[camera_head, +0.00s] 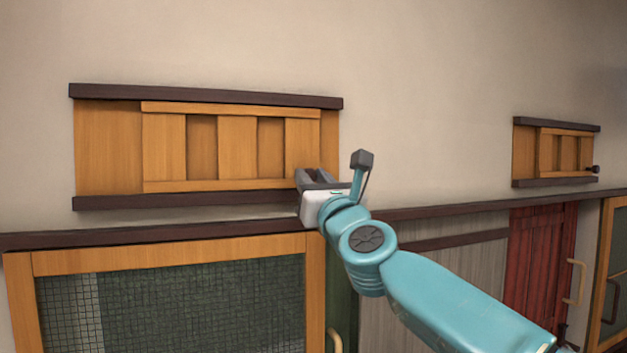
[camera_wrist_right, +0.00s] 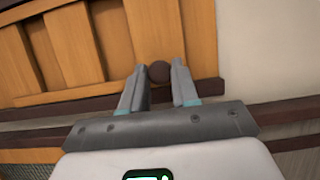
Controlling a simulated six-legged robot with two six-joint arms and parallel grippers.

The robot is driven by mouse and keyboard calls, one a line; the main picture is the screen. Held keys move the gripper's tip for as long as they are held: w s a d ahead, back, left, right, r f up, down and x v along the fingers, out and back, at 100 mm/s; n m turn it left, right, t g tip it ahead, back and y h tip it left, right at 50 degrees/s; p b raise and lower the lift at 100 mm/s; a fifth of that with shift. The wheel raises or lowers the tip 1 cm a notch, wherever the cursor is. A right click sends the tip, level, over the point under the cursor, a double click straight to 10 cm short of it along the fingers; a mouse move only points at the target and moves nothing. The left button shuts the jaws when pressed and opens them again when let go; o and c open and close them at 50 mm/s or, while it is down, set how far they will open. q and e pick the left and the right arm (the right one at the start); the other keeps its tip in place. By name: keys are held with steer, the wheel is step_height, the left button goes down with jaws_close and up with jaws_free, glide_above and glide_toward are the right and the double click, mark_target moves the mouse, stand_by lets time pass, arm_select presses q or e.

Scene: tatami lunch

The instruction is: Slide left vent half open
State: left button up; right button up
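The left vent (camera_head: 237,145) is a wooden slatted panel between a dark upper and a dark lower rail on the wall. The panel covers the middle and right of its frame, with bare wood (camera_head: 108,145) to its left. Its dark round knob (camera_wrist_right: 158,71) shows in the right wrist view, between the fingertips and against the wood. My right gripper (camera_head: 316,178) is at the panel's lower right end. Its fingers (camera_wrist_right: 159,80) sit close against both sides of the knob, shut on it. In the head view the gripper hides the knob. My left gripper is out of view.
A second, smaller vent (camera_head: 547,153) with a dark knob (camera_head: 593,169) is farther right. A dark ledge (camera_head: 150,233) runs below the left vent, above a wood-framed mesh door (camera_head: 165,245). A red door (camera_head: 540,260) stands at right. The wall between the vents is bare.

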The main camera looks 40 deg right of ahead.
mark_target(286, 166)
jaws_close()
steer(key=shift+w+a, duration=0.25)
steer(key=shift+a, duration=0.85)
steer(key=shift+w+a, duration=0.1)
steer(key=shift+a, duration=0.45)
steer(key=o, duration=0.5)
jaws_free()
steer(key=shift+d, duration=0.2)
steer(key=shift+o, duration=1.2)
steer(key=shift+d, duration=0.1)
steer(key=b+v, duration=0.6)
steer(key=v, duration=1)
steer(key=shift+s+a, duration=0.2)
steer(key=shift+a, duration=0.05)
steer(key=shift+f, duration=0.15)
